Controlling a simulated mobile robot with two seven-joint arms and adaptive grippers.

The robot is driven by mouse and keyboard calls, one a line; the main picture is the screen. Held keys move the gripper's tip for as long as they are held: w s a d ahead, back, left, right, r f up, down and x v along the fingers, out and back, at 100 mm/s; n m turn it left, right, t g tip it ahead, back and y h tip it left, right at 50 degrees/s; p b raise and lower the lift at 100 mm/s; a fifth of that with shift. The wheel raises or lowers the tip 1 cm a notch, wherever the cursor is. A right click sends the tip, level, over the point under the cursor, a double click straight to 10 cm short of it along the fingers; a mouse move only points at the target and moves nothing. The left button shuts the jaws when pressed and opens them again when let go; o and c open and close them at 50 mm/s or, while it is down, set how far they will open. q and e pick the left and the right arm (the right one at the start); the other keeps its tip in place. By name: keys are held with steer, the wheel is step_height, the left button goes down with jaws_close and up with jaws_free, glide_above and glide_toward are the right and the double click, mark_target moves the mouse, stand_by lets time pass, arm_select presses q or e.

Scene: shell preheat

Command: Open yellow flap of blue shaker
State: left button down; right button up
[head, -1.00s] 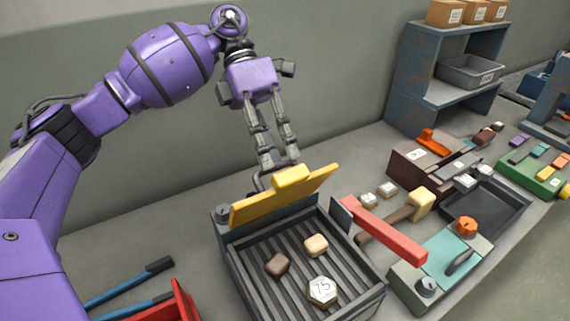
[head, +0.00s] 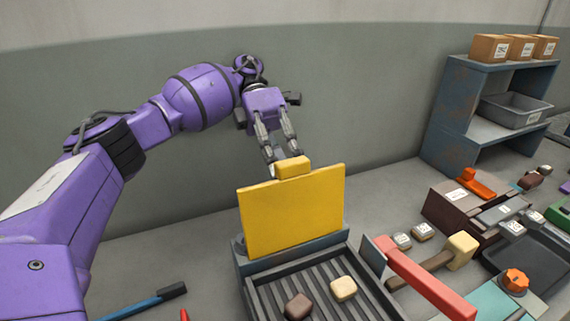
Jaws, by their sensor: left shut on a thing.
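The yellow flap (head: 292,215) stands nearly upright at the back edge of the blue-grey shaker (head: 259,300), its broad face toward me. A raised yellow grip block (head: 294,168) sits on its top edge. The slatted inside of the shaker is uncovered and holds a brown block (head: 298,306) and a cream block (head: 343,289). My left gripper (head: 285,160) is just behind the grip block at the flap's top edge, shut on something. The fingertips are partly hidden by the flap, so their exact contact does not show. My right gripper is not in view.
A red-handled tool (head: 430,282) and a mallet (head: 461,247) lie right of the shaker. A brown box (head: 464,205) and a dark tray (head: 540,256) stand further right. A blue-grey shelf (head: 458,125) stands at the back.

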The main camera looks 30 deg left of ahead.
arm_select(q)
steer(key=f, duration=0.3)
steer(key=shift+s+d+f, duration=0.3)
steer(key=shift+s, duration=0.05)
steer(key=c, duration=1.4)
jaws_free()
steer(key=shift+d+r, duration=0.2)
steer(key=shift+d, duration=0.05)
steer(key=shift+a+r, duration=0.1)
steer(key=shift+a, duration=0.1)
steer(key=shift+c, duration=0.8)
steer(key=shift+w+r, duration=0.1)
steer(key=shift+r, duration=0.35)
steer(key=shift+c, duration=0.9)
step_height(320, 180, up, 10)
steer(key=shift+r, duration=0.1)
steer(key=shift+c, duration=0.5)
